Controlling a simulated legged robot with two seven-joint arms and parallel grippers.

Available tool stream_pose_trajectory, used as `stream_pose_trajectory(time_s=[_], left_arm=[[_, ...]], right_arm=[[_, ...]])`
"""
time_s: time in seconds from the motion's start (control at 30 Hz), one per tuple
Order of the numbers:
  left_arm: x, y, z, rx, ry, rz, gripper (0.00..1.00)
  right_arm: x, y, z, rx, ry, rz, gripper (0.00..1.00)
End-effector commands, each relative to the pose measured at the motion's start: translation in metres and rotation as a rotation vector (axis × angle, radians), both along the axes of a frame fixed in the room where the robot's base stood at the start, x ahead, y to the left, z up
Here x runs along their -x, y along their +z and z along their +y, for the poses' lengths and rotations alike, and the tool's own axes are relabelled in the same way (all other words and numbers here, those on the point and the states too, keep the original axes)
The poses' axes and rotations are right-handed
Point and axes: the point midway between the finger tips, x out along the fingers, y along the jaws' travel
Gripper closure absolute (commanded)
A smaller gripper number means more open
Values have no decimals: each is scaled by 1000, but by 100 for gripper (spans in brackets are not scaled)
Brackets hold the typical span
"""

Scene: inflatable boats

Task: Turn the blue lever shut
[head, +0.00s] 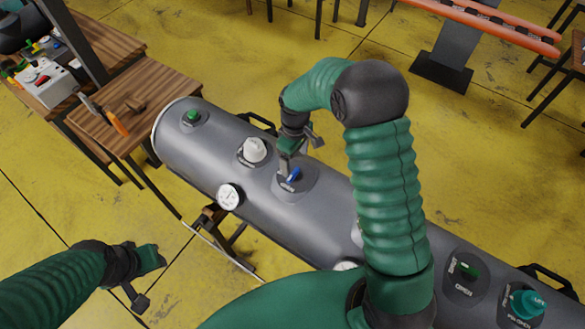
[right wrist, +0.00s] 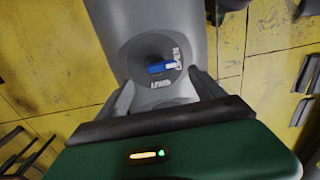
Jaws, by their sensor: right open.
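The blue lever (head: 294,174) sits on a dark round plate on top of a long grey cylindrical tank (head: 215,150). In the right wrist view the lever (right wrist: 160,68) lies crosswise on its plate, beside white lettering at its right; more white lettering is below it. My right gripper (head: 287,154) is just above and behind the lever in the head view. Its two grey fingers (right wrist: 165,92) are spread, with the lever centred beyond them and nothing between them. My left gripper (head: 152,258) is low at the left, away from the tank; its finger opening is unclear.
The tank also carries a green knob (head: 192,117), a white knob (head: 254,150), a gauge (head: 229,196), a green lever (head: 469,269) and a teal knob (head: 527,304). A wooden table (head: 160,85) with tools stands at the back left. Yellow floor is around.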

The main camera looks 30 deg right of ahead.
Motion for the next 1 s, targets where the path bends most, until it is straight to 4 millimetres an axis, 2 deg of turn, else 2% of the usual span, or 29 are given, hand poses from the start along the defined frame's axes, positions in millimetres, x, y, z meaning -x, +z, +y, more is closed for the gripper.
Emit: stream_pose_trajectory(time_s=[0.1, 0.3, 0.43, 0.67, 1.0], left_arm=[[0, 11, 0, 0, 0, 0, 64], [0, 19, 0, 0, 1, 0, 64], [0, 20, 0, 0, 1, 0, 64], [0, 20, 0, 0, 1, 0, 64], [0, 20, 0, 0, 1, 0, 64]], right_arm=[[2, -29, 1, -1, 1, 6, 22], [1, -66, 1, 0, 0, 1, 22], [1, -76, 1, -1, -1, -1, 22], [0, -78, 0, 0, -1, -2, 22], [0, -78, 0, 1, -1, -3, 65]])
